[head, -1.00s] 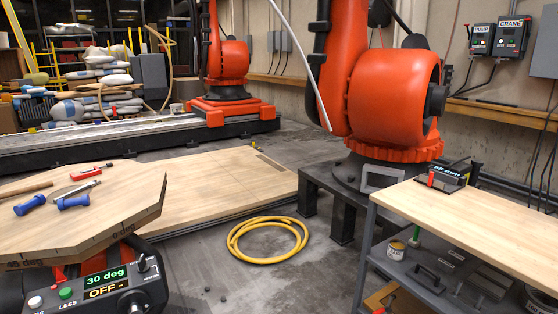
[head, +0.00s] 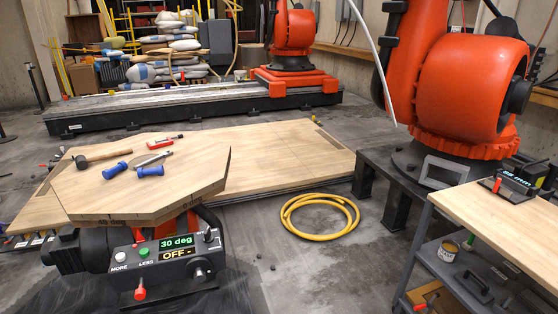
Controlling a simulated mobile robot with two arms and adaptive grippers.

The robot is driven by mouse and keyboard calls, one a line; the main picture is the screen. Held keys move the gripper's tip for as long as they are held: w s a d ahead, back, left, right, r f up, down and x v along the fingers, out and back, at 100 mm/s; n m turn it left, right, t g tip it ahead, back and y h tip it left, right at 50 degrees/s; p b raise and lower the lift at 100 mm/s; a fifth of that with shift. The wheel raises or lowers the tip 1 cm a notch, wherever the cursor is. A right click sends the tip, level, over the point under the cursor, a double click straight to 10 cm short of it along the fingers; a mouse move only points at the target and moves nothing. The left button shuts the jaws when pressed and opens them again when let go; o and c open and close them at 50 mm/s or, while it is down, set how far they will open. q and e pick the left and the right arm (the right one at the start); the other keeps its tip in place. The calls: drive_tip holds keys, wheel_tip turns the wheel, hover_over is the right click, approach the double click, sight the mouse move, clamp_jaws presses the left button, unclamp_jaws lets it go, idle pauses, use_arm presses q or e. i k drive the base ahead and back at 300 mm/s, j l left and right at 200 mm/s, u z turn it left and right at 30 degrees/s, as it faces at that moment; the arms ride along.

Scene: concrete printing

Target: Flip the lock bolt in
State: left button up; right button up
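No part is clearly recognisable as the lock bolt. A red-tipped lever or peg (head: 140,292) sticks out below the control box (head: 165,256) at the lower left, under the angled wooden tabletop (head: 195,180). The box shows "30 deg" and "OFF -", with a white MORE button (head: 120,256), a green LESS button (head: 144,252) and a small joystick (head: 208,235). A black knob sits at its right end. The tabletop's front edge is marked "45 deg". Neither of my grippers shows in the head view.
A mallet (head: 105,153), blue-handled tools (head: 150,171) and a red tool (head: 165,142) lie on the tabletop. A coiled yellow hose (head: 320,216) lies on the floor. A grey cart (head: 490,215) stands at the right, below the orange robot arm (head: 450,80). Floor between hose and cart is clear.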

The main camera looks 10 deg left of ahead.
sight(141, 293)
drive_tip(key=u, duration=1.25)
